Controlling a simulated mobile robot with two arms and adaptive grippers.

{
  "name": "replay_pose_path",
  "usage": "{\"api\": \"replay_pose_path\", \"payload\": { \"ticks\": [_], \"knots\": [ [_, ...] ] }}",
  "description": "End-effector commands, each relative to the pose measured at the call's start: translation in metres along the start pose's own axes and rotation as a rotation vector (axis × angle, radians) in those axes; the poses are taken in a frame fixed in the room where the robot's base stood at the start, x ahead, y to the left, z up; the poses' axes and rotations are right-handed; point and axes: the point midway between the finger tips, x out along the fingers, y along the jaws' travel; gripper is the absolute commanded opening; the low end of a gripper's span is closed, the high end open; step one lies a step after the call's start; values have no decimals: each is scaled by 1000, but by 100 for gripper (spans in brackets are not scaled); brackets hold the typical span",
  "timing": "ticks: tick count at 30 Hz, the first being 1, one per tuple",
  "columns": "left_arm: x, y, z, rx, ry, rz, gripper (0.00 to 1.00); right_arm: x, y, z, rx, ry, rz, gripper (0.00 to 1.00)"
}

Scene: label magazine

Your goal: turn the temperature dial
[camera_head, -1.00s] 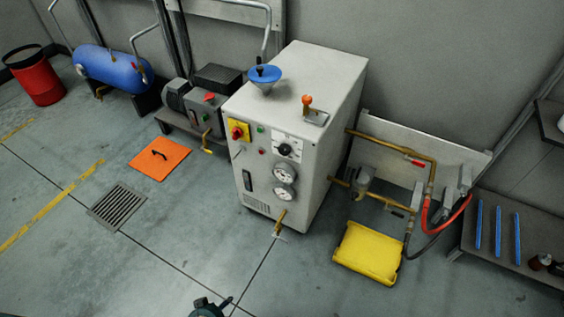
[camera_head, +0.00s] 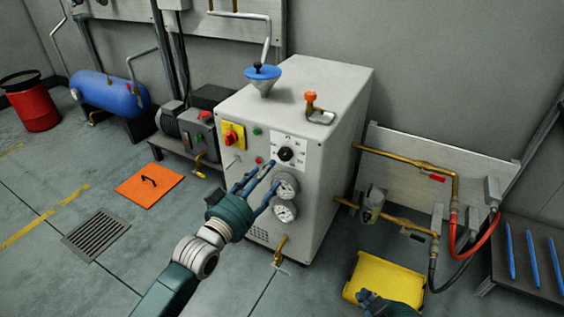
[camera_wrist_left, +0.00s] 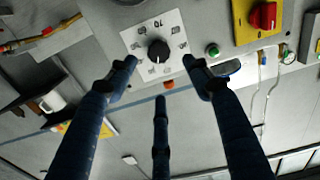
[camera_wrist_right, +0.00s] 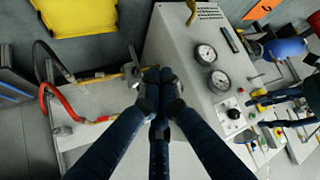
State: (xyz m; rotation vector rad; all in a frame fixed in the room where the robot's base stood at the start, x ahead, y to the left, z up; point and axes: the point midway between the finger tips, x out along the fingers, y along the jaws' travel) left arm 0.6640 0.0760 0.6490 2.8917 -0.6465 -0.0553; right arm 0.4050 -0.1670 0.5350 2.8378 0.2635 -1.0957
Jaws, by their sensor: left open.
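The temperature dial is a black round knob (camera_head: 286,154) on a white marked plate, high on the front of the grey cabinet (camera_head: 255,215). My left gripper (camera_head: 262,178) is open in front of the cabinet, its fingers pointing at the dial. In the left wrist view the knob (camera_wrist_left: 158,51) appears between and just beyond two spread fingertips (camera_wrist_left: 160,64); I see no contact. A third finger is below. My right gripper (camera_head: 372,299) is low by the yellow box, partly cut off. In the right wrist view its fingertips (camera_wrist_right: 157,88) are together and empty, and the knob (camera_wrist_right: 234,114) shows to the right.
A red switch on a yellow plate (camera_head: 233,136) sits left of the dial. Two gauges (camera_head: 285,212) are below it. A blue funnel (camera_head: 263,73) and an orange-topped lever (camera_head: 311,98) stand on top. Brass pipes (camera_head: 405,155) and a yellow box (camera_head: 377,277) are at right.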

Motion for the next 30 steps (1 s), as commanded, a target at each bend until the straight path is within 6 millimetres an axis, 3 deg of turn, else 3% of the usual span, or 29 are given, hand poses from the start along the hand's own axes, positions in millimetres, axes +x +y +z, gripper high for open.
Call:
{"api": "replay_pose_path", "payload": {
  "ticks": [8,18,24,30],
  "knots": [
    [36,0,2,0,1,0,51,4,-7,-55,-2,227,-14,0],
    [78,0,2,1,-1,0,51,-13,-16,-125,-2,530,-32,0],
    [93,0,2,1,-1,-1,51,-27,-19,-151,0,652,-40,0],
    [98,0,2,1,-2,-1,51,-34,-20,-161,0,700,-43,0]
  ]
}}
